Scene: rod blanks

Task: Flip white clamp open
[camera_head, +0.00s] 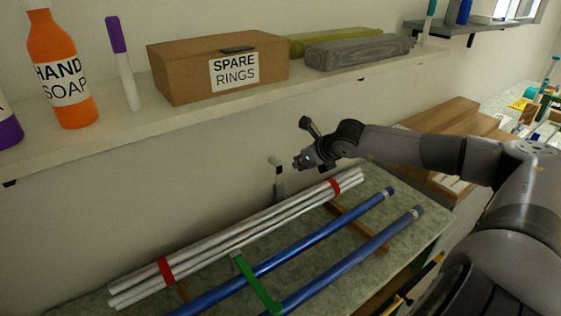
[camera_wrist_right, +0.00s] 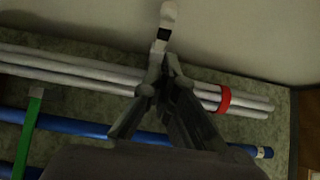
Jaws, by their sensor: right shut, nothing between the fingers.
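The white clamp (camera_head: 274,161) stands upright behind the white rods in the head view, a pale tip on a dark stem. In the right wrist view its white end (camera_wrist_right: 168,14) rises just beyond my fingertips. My right gripper (camera_head: 298,164) is close to the right of the clamp in the head view. In the right wrist view its fingers (camera_wrist_right: 162,62) are together with nothing between them. They overlap the clamp's lower part, which is partly hidden; I cannot tell whether they touch it. My left gripper is not in view.
White rods (camera_head: 245,232) with red bands lie on the green bench (camera_head: 345,250). A green clamp (camera_head: 257,283) crosses the blue rods (camera_head: 310,240). Above is a shelf (camera_head: 190,112) with a soap bottle (camera_head: 60,65), a SPARE RINGS box (camera_head: 180,70) and rolls. The wall is close behind.

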